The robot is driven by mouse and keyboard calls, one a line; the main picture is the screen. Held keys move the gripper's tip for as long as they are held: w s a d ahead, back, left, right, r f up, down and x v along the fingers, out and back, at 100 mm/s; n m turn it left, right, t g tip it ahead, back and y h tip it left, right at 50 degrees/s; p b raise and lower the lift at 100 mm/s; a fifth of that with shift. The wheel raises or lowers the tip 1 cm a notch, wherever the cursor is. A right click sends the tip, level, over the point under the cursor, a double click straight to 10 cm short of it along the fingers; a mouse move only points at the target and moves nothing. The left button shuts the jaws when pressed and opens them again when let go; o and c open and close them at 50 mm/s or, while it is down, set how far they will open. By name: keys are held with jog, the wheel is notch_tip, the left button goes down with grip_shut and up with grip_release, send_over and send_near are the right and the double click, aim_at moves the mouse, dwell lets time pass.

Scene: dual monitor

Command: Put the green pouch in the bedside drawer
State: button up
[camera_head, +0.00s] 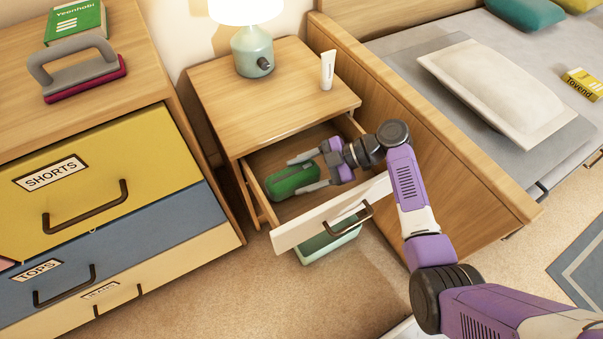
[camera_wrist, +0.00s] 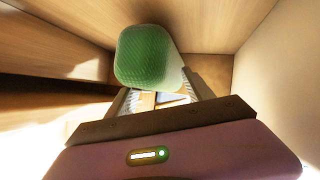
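The green pouch (camera_head: 289,181) lies inside the pulled-out top drawer of the bedside table, near the drawer's left side. The drawer's pale front (camera_head: 325,218) faces the room. My gripper (camera_head: 304,172) reaches into the drawer from the right, its two fingers spread apart. One finger is beyond the pouch and the other is over its right end. In the wrist view the pouch (camera_wrist: 144,57) shows at and past the fingertips of my gripper (camera_wrist: 160,98), between the drawer walls. I see no firm grip on it; contact with the fingers cannot be told.
On the bedside table (camera_head: 220,95) stand a lamp (camera_head: 252,52) and a white tube (camera_head: 327,70). A lower pale green drawer or bin (camera_head: 330,243) shows below. The dresser (camera_head: 110,185) stands left and the bed's wooden side (camera_head: 440,140) right. Carpet in front is clear.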

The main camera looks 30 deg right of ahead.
jog(key=o, duration=0.4)
jog(key=shift+r+p, duration=0.55)
jog(key=p+v, duration=0.2)
jog(key=v, duration=1)
jog(key=shift+r, duration=0.1)
